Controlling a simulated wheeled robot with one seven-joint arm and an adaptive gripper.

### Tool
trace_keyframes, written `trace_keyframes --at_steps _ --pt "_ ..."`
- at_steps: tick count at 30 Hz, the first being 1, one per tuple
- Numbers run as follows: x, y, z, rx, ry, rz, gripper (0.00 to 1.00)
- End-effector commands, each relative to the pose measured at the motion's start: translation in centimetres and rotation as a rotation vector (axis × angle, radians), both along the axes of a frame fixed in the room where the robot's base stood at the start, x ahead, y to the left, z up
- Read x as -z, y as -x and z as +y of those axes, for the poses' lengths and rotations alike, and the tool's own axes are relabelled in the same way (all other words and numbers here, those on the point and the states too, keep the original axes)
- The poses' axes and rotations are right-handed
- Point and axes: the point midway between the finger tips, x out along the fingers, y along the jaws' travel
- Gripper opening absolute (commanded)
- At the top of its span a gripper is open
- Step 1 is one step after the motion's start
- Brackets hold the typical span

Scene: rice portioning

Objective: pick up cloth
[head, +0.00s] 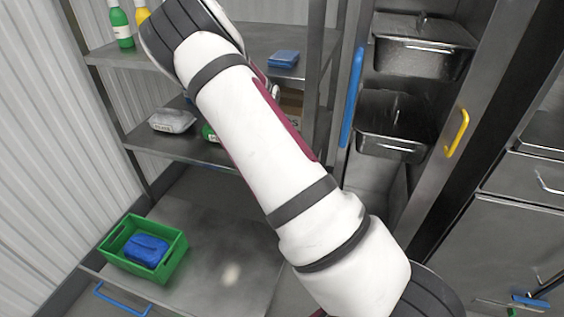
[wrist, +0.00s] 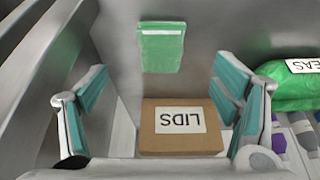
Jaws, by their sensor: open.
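A folded green cloth (wrist: 161,47) lies on a grey metal surface at the top middle of the wrist view, beyond my fingertips and apart from them. My gripper (wrist: 162,80) is open and empty, with its teal finger pads to the left and right. In the head view my arm hides most of the gripper, and I do not see the green cloth there. A blue folded item (head: 284,58), which looks like a cloth, lies on the upper shelf. Another blue folded bundle (head: 147,250) lies in a green crate (head: 174,262).
A cardboard box labelled LIDS (wrist: 181,142) stands between my fingers in the wrist view, with a green bag (wrist: 295,88) to its right. Shelf posts (head: 318,60) and an open cabinet with a blue handle (head: 352,95) stand near my arm.

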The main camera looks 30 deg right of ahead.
Motion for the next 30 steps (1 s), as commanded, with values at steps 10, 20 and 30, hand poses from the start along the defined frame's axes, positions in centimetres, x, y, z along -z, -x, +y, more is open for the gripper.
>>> trace_keyframes --at_steps 10,20,30 --pt "5.1 -1.2 -1.7 -0.001 0.0 0.002 0.82" --pt "8.0 -2.3 -3.0 0.0 0.001 0.003 0.82" --pt "9.9 -3.0 -3.7 -0.004 0.0 -0.001 0.82"
